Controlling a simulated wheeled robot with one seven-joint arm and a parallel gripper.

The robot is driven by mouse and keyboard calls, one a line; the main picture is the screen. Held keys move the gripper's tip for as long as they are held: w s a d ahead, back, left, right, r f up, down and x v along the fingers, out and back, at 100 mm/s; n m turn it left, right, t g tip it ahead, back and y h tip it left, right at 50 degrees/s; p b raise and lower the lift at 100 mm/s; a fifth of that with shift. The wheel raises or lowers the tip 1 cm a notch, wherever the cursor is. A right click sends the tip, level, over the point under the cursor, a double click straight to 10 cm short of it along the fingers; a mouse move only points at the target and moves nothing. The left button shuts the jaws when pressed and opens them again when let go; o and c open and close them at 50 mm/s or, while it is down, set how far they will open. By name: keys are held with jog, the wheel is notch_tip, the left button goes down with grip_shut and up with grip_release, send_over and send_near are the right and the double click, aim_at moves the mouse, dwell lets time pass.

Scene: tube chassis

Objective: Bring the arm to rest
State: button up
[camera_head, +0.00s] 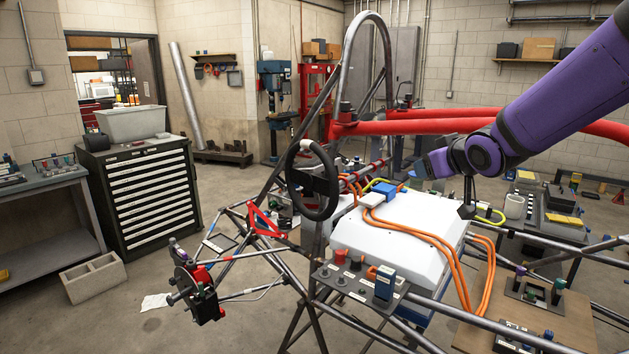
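My purple arm (565,88) reaches in from the upper right to a dark wrist above the right part of the tube chassis (348,62). At its end, my gripper (428,166) points left, above the back edge of the white battery box (392,238). The gripper is small here, and its fingers cannot be made out, so I cannot tell whether it is open, shut or holding anything. A black upright piece (467,198) shows just below the wrist, at the white box's right corner; I cannot tell whether it touches the arm.
Red tubes (420,126) run behind the wrist. Orange cables (428,235) and a blue connector (383,191) lie on the white box. A steering wheel (306,204) stands left of it. A small parts tray (345,284) is in front.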

jog(key=s+d+m+g+h, duration=0.1)
jog(key=s+d+m+g, duration=0.1)
jog(key=s, duration=1.4)
jog(key=s+d+m+g+h, duration=0.1)
jog(key=s+g, duration=0.4)
jog(key=s, duration=1.2)
jog(key=shift+s+d+r+m, duration=0.25)
jog(key=shift+d+m, duration=0.45)
jog(key=shift+d, duration=0.25)
